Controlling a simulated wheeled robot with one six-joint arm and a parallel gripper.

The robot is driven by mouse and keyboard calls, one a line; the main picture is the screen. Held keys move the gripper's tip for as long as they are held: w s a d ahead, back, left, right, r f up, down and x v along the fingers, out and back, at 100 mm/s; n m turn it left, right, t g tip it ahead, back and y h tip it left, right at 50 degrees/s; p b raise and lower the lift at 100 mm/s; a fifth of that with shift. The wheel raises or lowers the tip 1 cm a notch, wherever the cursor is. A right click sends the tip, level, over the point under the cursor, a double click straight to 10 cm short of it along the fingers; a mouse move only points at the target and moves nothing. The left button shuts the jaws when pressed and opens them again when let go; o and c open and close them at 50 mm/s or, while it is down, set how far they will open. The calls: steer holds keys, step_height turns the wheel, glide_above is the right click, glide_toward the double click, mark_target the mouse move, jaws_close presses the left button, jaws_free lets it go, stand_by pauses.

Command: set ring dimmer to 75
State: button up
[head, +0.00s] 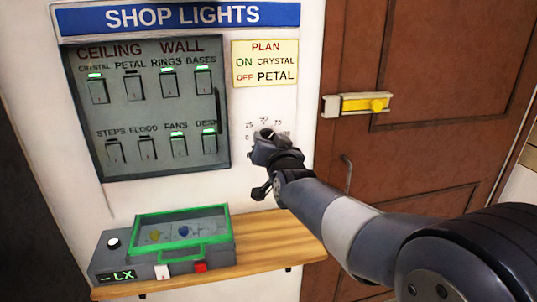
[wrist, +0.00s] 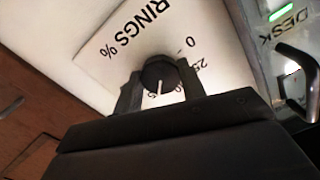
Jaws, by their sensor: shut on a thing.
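The ring dimmer's black knob (wrist: 158,70) sits on a white plate (wrist: 92,62) marked "RINGS %" in the wrist view. My gripper (wrist: 160,84) is shut on the knob, one finger on each side. The knob's white pointer aims down in the picture, toward a numeral mostly hidden by my gripper; the 0 and 25 marks lie to the right. I cannot read the exact setting. In the head view my gripper (head: 265,138) covers most of the knob, below the printed scale (head: 264,121) showing 25, 50 and 75.
A switch panel (head: 222,172) under the "SHOP LIGHTS" sign (head: 190,16) stands left of the dimmer, its handle close to my gripper. A box (head: 108,270) with a green-framed lid sits on a wooden shelf (head: 285,240) below. A brown door (head: 420,60) with a yellow latch (head: 358,104) is right.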

steer(key=shift+m+b, duration=0.55)
steer(key=shift+m, duration=0.05)
steer(key=o, duration=1)
steer(key=shift+c, duration=0.2)
steer(key=shift+s, duration=0.1)
steer(key=b+v, duration=0.1)
steer(key=v, duration=0.9)
steer(key=shift+s, duration=0.3)
steer(key=shift+w, duration=0.1)
